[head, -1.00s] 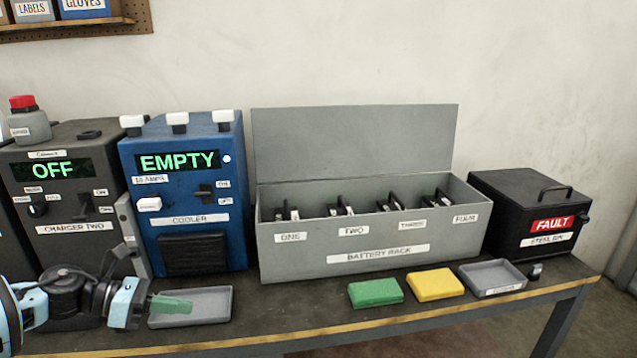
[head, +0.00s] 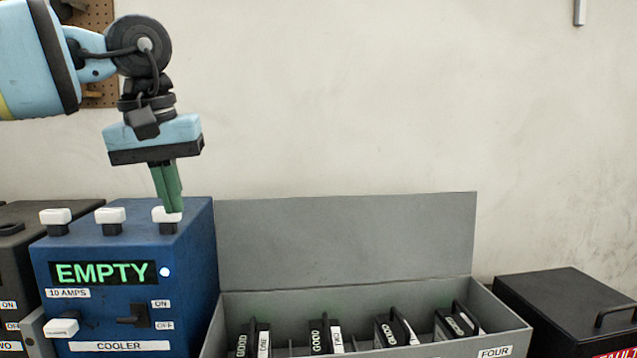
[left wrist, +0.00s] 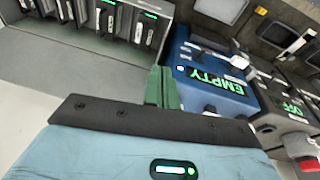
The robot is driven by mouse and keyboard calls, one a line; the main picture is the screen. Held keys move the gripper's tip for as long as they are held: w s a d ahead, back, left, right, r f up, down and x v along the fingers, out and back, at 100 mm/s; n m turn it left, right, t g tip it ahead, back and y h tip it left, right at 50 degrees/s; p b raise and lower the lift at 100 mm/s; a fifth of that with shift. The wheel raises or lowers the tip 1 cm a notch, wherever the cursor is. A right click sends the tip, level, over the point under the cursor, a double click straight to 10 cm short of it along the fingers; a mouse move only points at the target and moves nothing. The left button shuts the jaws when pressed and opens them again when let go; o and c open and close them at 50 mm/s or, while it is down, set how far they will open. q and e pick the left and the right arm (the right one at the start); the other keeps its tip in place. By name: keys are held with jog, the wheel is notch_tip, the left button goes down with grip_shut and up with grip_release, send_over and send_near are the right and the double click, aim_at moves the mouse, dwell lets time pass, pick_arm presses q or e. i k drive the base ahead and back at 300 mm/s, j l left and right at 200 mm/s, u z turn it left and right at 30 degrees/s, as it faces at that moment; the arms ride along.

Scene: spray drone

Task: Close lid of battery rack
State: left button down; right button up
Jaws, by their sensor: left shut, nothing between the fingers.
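The grey battery rack (head: 513,335) stands at the lower middle of the head view, its front cut off by the frame edge. Its lid (head: 345,235) is open and stands upright along the back. Several black batteries sit in the rack's slots. The lid also shows in the left wrist view (left wrist: 50,75), left of the fingers. My left gripper (head: 172,210) points down with its green fingers shut and empty. In the head view it appears over the blue cooler's rear right corner, left of the lid. The left wrist view shows the fingers (left wrist: 161,70) between rack and cooler. My right gripper is not in view.
The blue cooler (head: 190,285) reading EMPTY, with white knobs on top, stands directly left of the rack. A black box (head: 560,310) with a handle stands to the right. A dark charger (head: 15,250) is at the far left. The space above the rack is clear.

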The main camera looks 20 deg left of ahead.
aim_at(285, 243)
jog(key=i, duration=1.25)
